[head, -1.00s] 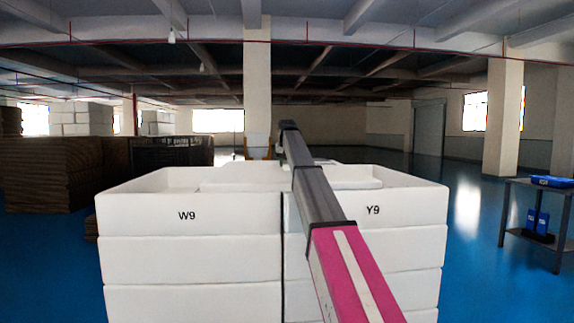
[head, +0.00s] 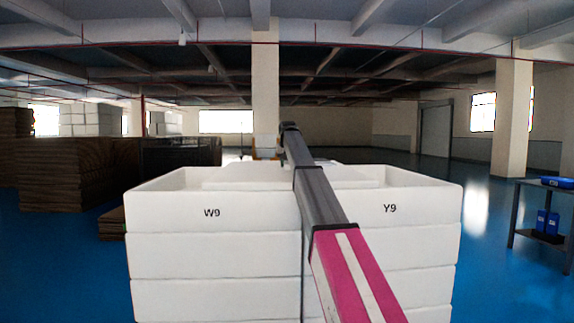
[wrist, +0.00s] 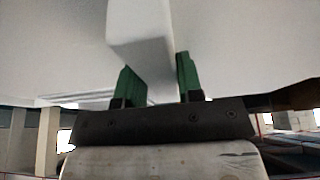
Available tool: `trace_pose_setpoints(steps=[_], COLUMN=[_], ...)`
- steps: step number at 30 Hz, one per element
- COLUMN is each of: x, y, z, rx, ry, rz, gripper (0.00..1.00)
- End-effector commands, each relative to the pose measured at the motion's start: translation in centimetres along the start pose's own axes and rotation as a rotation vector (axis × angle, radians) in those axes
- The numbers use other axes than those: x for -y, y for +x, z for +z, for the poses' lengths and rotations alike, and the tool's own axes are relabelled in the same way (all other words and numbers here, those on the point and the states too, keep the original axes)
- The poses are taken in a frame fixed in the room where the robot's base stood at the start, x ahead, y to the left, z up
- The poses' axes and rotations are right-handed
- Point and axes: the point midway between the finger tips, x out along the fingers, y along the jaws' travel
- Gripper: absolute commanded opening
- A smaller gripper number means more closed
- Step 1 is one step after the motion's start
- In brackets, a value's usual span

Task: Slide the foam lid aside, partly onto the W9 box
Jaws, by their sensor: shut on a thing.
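The W9 box (head: 212,240) is a white foam box at the top of the left stack in the head view. The Y9 box (head: 420,208) stands beside it on the right stack. The white foam lid (head: 245,178) lies flat over the tops, with its left part on the W9 box and its right part hidden behind my arm. In the wrist view, the green fingers of my gripper (wrist: 157,72) are shut on a white edge of the foam lid (wrist: 138,38). My arm hides the gripper in the head view.
More white boxes (head: 215,300) are stacked underneath. Dark brown stacks (head: 75,165) stand at the left. A dark table (head: 545,190) with blue items is at the right. The blue floor is clear between the boxes and that table.

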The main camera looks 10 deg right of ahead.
Motion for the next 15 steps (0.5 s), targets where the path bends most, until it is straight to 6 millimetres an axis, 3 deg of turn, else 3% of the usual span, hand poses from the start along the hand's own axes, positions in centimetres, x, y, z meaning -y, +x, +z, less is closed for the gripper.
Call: trace_pose_setpoints(steps=[4,5,6,7,15], x=[-0.01,-0.01,-0.01,-0.01,-0.01], y=[-0.04,-0.03,-0.03,-0.03,-0.04], z=[-0.02,-0.02,-0.02,-0.02,0.00], rx=[-0.001,-0.001,-0.001,-0.001,0.000], ry=[0.000,0.000,0.000,0.000,0.000], rz=[0.000,0.000,0.000,0.000,0.000], gripper=[0.00,0.44,0.57,0.64,0.64])
